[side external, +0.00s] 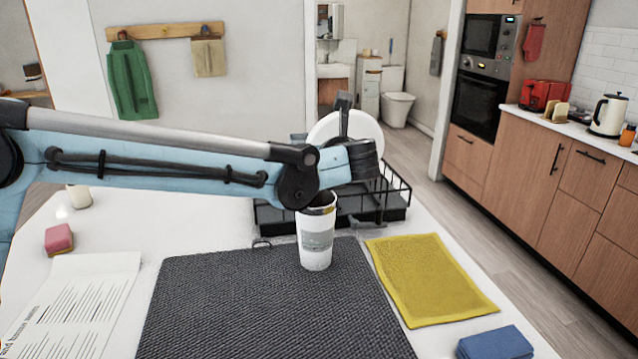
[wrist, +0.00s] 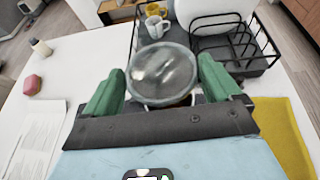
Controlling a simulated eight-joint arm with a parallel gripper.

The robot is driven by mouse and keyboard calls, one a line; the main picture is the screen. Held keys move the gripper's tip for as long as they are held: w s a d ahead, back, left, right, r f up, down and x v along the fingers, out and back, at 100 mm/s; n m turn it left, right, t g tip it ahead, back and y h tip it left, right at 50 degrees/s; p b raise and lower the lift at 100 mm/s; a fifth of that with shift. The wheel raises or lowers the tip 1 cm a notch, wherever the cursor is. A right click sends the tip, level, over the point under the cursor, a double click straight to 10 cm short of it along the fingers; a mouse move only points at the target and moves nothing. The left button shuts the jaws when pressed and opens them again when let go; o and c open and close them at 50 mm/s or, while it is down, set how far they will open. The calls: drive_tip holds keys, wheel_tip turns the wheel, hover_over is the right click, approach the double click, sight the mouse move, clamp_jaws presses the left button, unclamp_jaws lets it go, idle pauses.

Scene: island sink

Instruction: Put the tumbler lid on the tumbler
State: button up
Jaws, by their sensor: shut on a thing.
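The tumbler (side external: 316,243) is white with a grey band and stands upright near the far right edge of the dark mat. My gripper (wrist: 167,82) has green fingers, one on each side of the round, see-through grey tumbler lid (wrist: 162,72), and is shut on it. In the wrist view the lid covers most of what is below it; only a sliver of a brownish rim shows under its near right edge. In the side view my arm hides the fingers and lid above the tumbler, so I cannot tell whether lid and tumbler touch.
A black dish rack (side external: 393,197) with a white plate (side external: 362,127) stands behind the tumbler. The dark woven mat (side external: 262,305) is bare in front. A yellow cloth (side external: 430,280), blue sponge (side external: 494,343), pink sponge (side external: 59,239) and paper sheet (side external: 75,305) lie around. Mugs (wrist: 154,24) stand beyond the lid.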

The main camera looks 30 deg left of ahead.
wheel_tip(320, 180, down, 7)
drive_tip(key=shift+r, duration=0.15)
idle(0.7)
drive_tip(key=shift+f, duration=0.35)
idle(1.5)
drive_tip(key=o, duration=0.7)
drive_tip(key=shift+o, duration=0.2)
